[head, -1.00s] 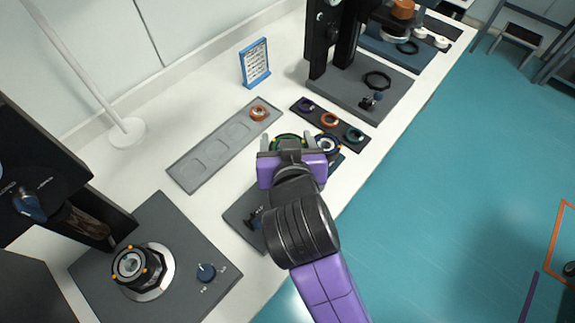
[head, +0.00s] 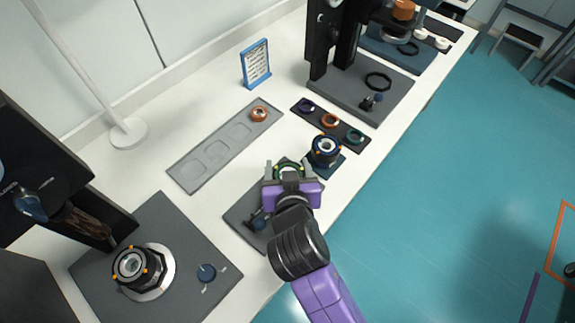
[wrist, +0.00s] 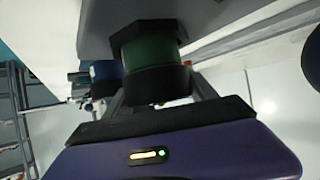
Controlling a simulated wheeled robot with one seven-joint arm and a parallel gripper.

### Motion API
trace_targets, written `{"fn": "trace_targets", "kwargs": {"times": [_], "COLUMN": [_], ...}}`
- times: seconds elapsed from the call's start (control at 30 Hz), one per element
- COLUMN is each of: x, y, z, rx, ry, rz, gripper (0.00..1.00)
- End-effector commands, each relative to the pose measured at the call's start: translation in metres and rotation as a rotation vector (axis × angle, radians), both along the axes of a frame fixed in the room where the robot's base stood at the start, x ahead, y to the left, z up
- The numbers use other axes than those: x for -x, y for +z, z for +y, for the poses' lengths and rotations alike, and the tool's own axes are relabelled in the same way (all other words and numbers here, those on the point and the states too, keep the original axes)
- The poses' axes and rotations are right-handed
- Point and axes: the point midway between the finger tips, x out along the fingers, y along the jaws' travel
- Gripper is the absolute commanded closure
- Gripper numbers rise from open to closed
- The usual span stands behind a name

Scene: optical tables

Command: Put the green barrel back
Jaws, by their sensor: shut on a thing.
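The green barrel (wrist: 150,60) is between the fingers of my gripper (wrist: 158,95), which is shut on it in the wrist view. In the head view only the green-ringed top of the barrel (head: 289,167) shows past my purple gripper (head: 290,177). It is over the far part of a dark plate (head: 236,213) that carries a small blue knob (head: 258,220). A dark angular part meets the barrel's far end in the wrist view. I cannot tell whether the barrel is seated or free.
A grey tray (head: 186,178) with square recesses holds an orange-ringed piece (head: 259,113) at its far end. A blue-ringed barrel (head: 325,150) stands just right of my gripper. A dark strip (head: 343,133) holds several rings. A fixture with another barrel (head: 135,266) is at lower left.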

Motion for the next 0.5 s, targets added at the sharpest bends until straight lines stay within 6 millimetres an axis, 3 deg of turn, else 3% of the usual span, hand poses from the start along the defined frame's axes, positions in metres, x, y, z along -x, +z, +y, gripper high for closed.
{"fn": "trace_targets", "kwargs": {"times": [0.13, 0.17, 0.23, 0.27, 0.5], "x": [-0.0005, -0.0001, -0.0001, -0.0001, -0.0001], "y": [-0.0029, -0.0029, -0.0025, -0.0025, -0.0023], "z": [0.0002, 0.0, 0.0001, 0.0, 0.0001], "rx": [-0.001, 0.0, 0.0, 0.0, 0.0], "ry": [0.0, 0.0, 0.0, 0.0, 0.0], "rz": [-0.002, 0.0, 0.0, 0.0, 0.0], "gripper": [0.89, 0.31, 0.17, 0.13, 0.13]}}
